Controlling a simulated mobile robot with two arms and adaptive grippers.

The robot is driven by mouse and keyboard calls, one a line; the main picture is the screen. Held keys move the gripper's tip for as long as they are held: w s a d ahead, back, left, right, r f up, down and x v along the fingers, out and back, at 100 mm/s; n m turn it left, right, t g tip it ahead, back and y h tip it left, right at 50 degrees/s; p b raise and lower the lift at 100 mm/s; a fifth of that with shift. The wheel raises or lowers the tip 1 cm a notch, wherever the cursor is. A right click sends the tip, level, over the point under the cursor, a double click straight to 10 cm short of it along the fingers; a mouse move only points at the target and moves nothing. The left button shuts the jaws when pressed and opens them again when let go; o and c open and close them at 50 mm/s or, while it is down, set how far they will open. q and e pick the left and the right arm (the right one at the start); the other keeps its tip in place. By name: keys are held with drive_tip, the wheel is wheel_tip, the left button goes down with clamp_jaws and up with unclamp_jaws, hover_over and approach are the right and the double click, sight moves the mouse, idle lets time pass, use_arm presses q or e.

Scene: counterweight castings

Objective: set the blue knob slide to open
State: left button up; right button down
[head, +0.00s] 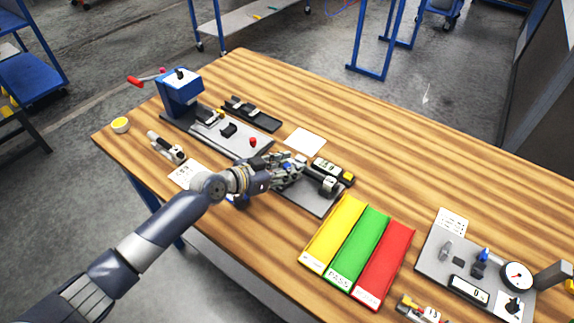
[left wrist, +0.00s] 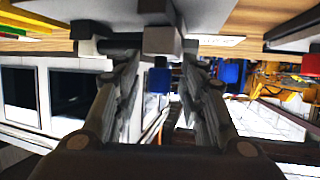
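My left gripper (head: 294,164) reaches over the grey fixture plate (head: 318,200) in the middle of the bench. In the left wrist view its two fingers (left wrist: 160,75) are apart, with a blue knob (left wrist: 158,80) showing in the gap between them. The knob hangs below a grey block (left wrist: 162,42) in this picture. I see no clear contact between fingers and knob. In the head view a bit of blue (head: 287,167) shows among the fingers; the rest of the slide is mostly hidden, so its position cannot be told. My right gripper is not in view.
A blue press (head: 180,92) stands at the back left. Yellow (head: 335,235), green (head: 358,245) and red (head: 385,265) trays lie right of the fixture. A gauge plate (head: 440,262) with another blue knob (head: 484,254) is at the right.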

use_arm(q)
drive_tip(key=shift+c, duration=0.6)
clamp_jaws()
drive_tip(key=shift+s+a, duration=0.3)
drive_tip(key=shift+s, duration=0.2)
drive_tip(key=shift+s+a, duration=0.25)
drive_tip(key=shift+s, duration=0.2)
drive_tip(key=shift+f, duration=0.15)
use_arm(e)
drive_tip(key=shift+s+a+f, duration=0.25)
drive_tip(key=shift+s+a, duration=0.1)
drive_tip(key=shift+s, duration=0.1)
use_arm(q)
drive_tip(key=shift+o, duration=0.6)
unclamp_jaws()
drive_tip(key=shift+s, duration=0.15)
drive_tip(key=shift+a+r, duration=0.15)
drive_tip(key=shift+r, duration=0.05)
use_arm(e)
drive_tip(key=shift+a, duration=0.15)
use_arm(q)
drive_tip(key=v, duration=1.1)
drive_tip(key=shift+s+a, duration=0.25)
drive_tip(key=shift+s, duration=0.05)
drive_tip(key=shift+r, duration=0.1)
